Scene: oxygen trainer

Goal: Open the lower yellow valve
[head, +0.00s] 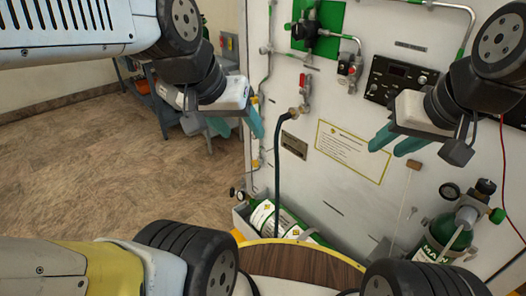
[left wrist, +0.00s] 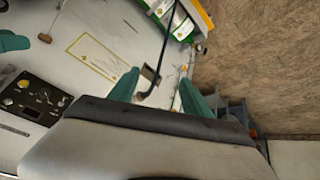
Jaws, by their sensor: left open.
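A small yellow valve handle (head: 256,163) sits low on the thin vertical pipe at the left edge of the white panel (head: 340,205). The handle is too small to tell clearly there. My right gripper (head: 389,150) is open and empty in front of the panel's right part.
A red-handled valve (head: 304,84) with a dark hose (head: 278,165) hangs mid-panel. A dark control box (head: 395,78) is at the right. Green cylinders stand (head: 446,238) and lie (head: 268,218) below. A blue-grey bench (head: 165,115) is behind my left gripper. Floor at the left is clear.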

